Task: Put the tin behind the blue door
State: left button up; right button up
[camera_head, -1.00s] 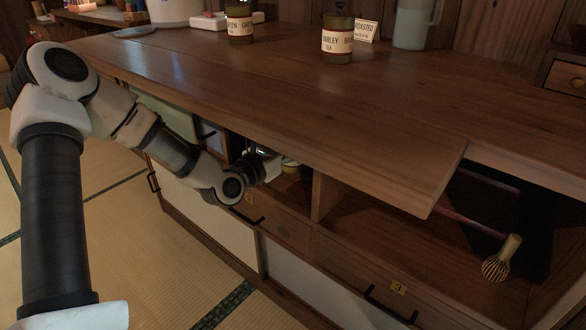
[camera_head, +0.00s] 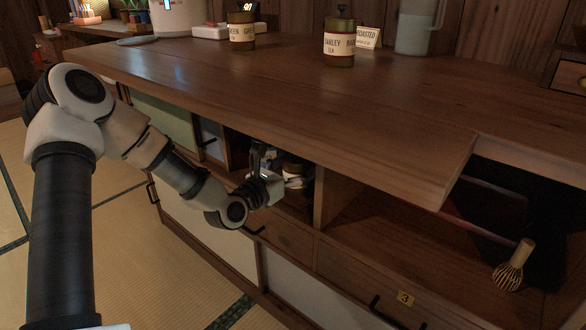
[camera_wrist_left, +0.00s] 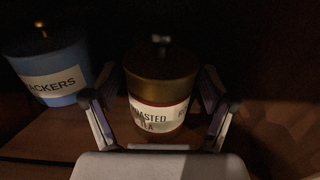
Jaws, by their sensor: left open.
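A tin labelled as roasted tea (camera_wrist_left: 160,95), with a dark gold lid and knob, stands upright in the open compartment under the counter. It shows partly in the head view (camera_head: 294,172). My left gripper (camera_head: 272,160) reaches into that compartment. In the left wrist view its open fingers (camera_wrist_left: 158,100) stand on either side of the tin; whether they touch it I cannot tell. The blue door (camera_head: 211,140), with a dark handle, is at the cabinet front, left of the gripper. What is behind it is hidden. My right gripper is not in view.
A blue crackers tin (camera_wrist_left: 48,70) stands left of the roasted tea tin. The counter (camera_head: 300,110) overhangs the compartment. Green tea (camera_head: 241,30) and barley tea (camera_head: 339,42) tins stand on top. A green door (camera_head: 160,118) is further left; a whisk (camera_head: 510,268) is at right.

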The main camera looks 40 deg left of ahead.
pick_arm(q)
jog(key=shift+r, duration=0.25)
jog(key=s+p, duration=0.1)
jog(key=s, duration=0.1)
jog(key=s+p, duration=0.4)
jog(key=s, duration=0.1)
jog(key=shift+a+r, duration=0.2)
jog(key=shift+a, duration=0.2)
jog(key=s+p, duration=0.1)
jog(key=p, duration=0.1)
jog(key=s+p, duration=0.3)
jog(key=s, duration=0.1)
jog(key=shift+a+f+p, duration=0.1)
jog(key=shift+f+p, duration=0.25)
jog(key=shift+p, duration=0.05)
